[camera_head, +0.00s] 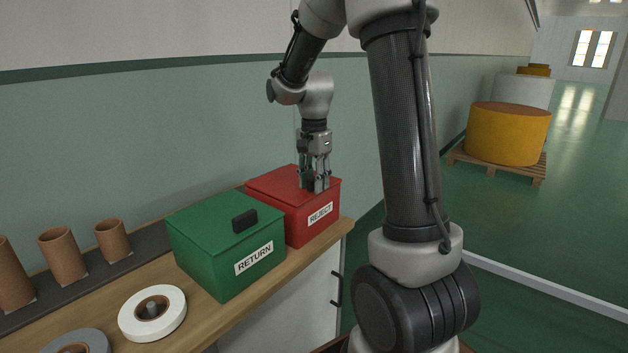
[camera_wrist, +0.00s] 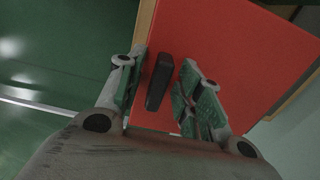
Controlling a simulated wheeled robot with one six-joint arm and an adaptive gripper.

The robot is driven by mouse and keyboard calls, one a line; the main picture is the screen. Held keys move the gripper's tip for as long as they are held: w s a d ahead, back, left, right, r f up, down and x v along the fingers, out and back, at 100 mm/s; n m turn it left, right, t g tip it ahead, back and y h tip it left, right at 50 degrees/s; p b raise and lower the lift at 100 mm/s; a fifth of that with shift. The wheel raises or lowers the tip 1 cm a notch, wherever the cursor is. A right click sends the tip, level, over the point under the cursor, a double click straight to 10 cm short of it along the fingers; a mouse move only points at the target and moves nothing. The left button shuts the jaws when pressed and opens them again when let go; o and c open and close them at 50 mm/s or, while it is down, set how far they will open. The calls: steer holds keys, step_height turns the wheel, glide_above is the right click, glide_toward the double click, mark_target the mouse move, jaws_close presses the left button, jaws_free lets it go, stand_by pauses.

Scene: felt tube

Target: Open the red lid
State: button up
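The red box labelled REJECT (camera_head: 297,222) stands on the wooden counter, and its red lid (camera_head: 272,184) lies shut on it. In the wrist view the red lid (camera_wrist: 232,50) fills the upper right, with a dark handle (camera_wrist: 159,82) near its edge. My gripper (camera_head: 315,186) points down over the lid's front part. In the wrist view my gripper (camera_wrist: 160,92) is open, with one finger on each side of the handle and gaps between. In the head view my fingers hide the handle. I cannot tell whether the fingertips touch the lid.
A green box labelled RETURN (camera_head: 225,263) with a shut lid and dark handle stands just left of the red box. White (camera_head: 153,314) and grey rolls and several brown tubes (camera_head: 62,254) are further left. A wall runs behind the counter (camera_head: 200,325).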

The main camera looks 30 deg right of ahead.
steer(key=shift+c, duration=0.4)
jaws_close()
steer(key=shift+r, duration=0.1)
